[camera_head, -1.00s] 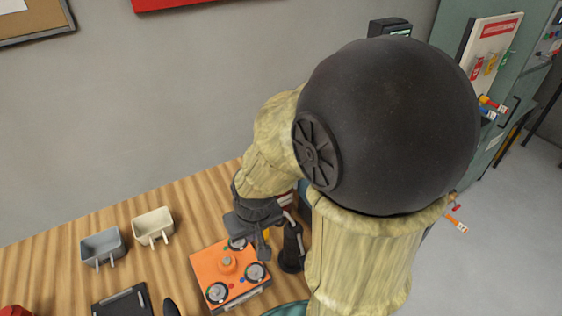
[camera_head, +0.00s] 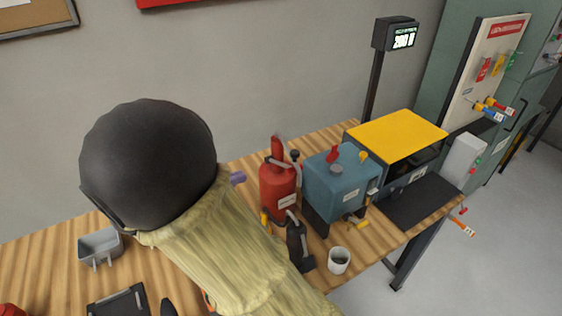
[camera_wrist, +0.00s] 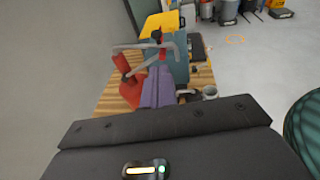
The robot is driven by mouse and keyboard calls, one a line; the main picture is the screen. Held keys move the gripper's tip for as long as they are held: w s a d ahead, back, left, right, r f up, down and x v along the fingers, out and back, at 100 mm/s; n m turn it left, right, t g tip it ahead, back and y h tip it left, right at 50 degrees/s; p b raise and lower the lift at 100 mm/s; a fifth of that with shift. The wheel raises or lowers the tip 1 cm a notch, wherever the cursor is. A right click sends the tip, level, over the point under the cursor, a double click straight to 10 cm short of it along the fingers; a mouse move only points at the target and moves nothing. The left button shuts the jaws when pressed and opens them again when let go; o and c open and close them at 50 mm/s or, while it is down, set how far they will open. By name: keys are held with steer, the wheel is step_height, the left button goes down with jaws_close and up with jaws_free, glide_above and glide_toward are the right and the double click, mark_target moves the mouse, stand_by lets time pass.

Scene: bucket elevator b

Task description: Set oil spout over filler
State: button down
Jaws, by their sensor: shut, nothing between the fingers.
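A red oil can (camera_head: 277,187) stands upright on the wooden bench, with a pale bent spout tube (camera_head: 297,172) at its right side. It also shows in the wrist view (camera_wrist: 129,88). A blue housing (camera_head: 337,183) stands just right of it, with a red part (camera_head: 332,154) on top; its filler opening cannot be made out. The blue housing shows in the wrist view too (camera_wrist: 179,70). My gripper (camera_wrist: 157,72) has purple fingers, shut and empty, pointing towards the can and housing. In the head view a purple fingertip (camera_head: 238,178) shows left of the can, apart from it.
A black upright tool (camera_head: 298,245) and a white cup (camera_head: 338,260) stand in front of the can and housing. A yellow-topped machine (camera_head: 398,136) is at right. A grey bin (camera_head: 101,245) is at left. My arm hides much of the bench's middle.

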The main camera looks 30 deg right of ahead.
mark_target(291, 154)
steer(key=shift+w+r, duration=0.1)
steer(key=shift+r, duration=0.2)
steer(key=p+x, duration=0.1)
steer(key=x, duration=0.5)
steer(key=p+x, duration=0.2)
steer(key=x, duration=0.4)
steer(key=shift+w+d+r, duration=0.1)
steer(key=shift+d+r, duration=0.05)
steer(key=shift+d, duration=0.15)
steer(key=shift+w+d+p, duration=0.2)
steer(key=shift+d+p, duration=0.15)
steer(key=shift+d, duration=0.3)
steer(key=shift+w+f+t, duration=0.15)
steer(key=shift+f+t, duration=0.1)
steer(key=shift+t, duration=0.05)
